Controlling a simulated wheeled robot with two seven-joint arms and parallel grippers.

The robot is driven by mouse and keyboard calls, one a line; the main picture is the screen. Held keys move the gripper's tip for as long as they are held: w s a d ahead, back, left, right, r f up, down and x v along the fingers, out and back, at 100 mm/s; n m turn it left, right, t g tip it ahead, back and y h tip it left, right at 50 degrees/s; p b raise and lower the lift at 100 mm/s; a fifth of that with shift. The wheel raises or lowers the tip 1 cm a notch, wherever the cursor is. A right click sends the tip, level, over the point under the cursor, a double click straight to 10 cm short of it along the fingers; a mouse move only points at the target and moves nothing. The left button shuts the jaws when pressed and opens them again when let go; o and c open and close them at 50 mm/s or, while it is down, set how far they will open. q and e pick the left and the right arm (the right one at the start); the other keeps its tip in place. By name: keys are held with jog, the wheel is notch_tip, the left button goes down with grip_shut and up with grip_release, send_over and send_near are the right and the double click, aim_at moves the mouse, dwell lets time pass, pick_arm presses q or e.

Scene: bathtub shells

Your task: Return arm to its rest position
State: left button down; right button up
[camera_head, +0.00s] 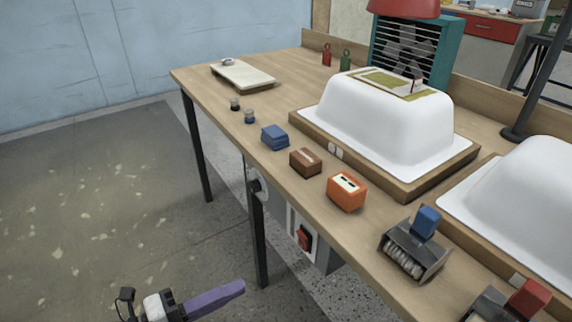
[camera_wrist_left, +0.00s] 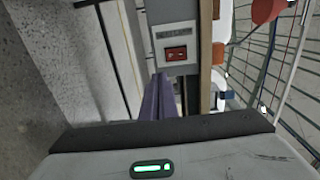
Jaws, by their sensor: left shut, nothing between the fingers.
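My left gripper (camera_head: 215,300) shows at the bottom of the head view, with its purple fingers together and nothing between them. It is off the bench, in front of its near edge and over the floor. In the left wrist view the purple fingers (camera_wrist_left: 158,98) point toward the bench's side, near a grey box with a red switch (camera_wrist_left: 177,54). My right gripper is in neither view.
The floor (camera_head: 90,190) at left is clear.

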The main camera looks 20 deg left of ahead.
pick_arm(q)
jog(key=s+d+f+n+g+y+p, duration=0.2)
jog(key=s+f+n+y+p, duration=0.1)
jog(key=n, duration=0.9)
jog(key=s+d+f+n+g+y+p, duration=0.2)
jog(key=s+n+y+p, duration=0.3)
jog(key=n, duration=0.6)
jog(key=shift+s+d+f+n+p, duration=0.4)
jog(key=shift+d+f+p, duration=0.45)
jog(key=shift+p, duration=0.2)
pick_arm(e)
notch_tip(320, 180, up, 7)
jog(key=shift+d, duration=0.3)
